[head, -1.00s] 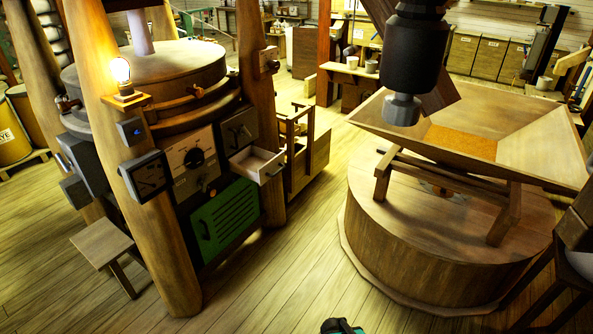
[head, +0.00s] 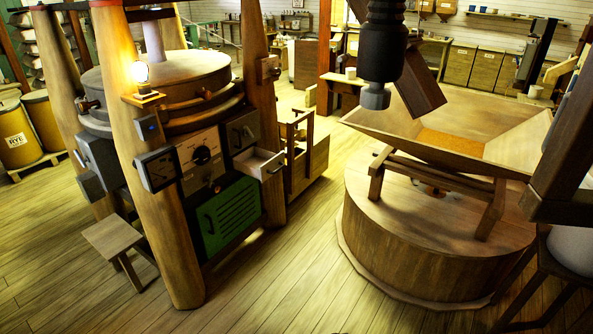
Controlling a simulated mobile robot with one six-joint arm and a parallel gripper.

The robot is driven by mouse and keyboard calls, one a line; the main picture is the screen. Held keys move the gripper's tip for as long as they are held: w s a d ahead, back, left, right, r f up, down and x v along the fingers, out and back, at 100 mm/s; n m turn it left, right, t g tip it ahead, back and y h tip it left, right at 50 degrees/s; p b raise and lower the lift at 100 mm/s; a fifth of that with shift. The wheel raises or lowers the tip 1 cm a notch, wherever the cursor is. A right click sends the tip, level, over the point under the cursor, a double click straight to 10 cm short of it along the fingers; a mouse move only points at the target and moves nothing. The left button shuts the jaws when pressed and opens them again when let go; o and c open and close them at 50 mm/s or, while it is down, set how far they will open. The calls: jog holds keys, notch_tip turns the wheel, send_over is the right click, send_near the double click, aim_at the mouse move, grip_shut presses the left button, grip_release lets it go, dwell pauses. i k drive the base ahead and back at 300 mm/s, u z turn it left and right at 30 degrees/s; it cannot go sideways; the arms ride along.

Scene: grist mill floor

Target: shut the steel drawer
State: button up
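The steel drawer (head: 262,163) is pulled out from the front of the machine cabinet, just above and right of the green louvred door (head: 231,217). Its pale inside looks empty, and a small dark handle is on its front. A closed grey panel with a handle (head: 243,131) sits above it. My gripper is not in view, so its state and its place relative to the drawer do not show.
A wooden post (head: 160,190) and a stool (head: 116,238) stand left of the drawer. A wooden frame (head: 303,155) stands close on its right. A round millstone casing (head: 425,240) with a hopper (head: 490,145) is at right. Bare plank floor (head: 285,265) lies between.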

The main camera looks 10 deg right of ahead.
aim_at(258, 163)
jog(key=k, duration=0.35)
jog(key=u, duration=0.15)
jog(key=i, duration=0.9)
jog(key=z, duration=0.15)
jog(key=k, duration=0.6)
jog(key=u, duration=0.45)
jog(key=i, duration=0.6)
jog(key=u, duration=0.3)
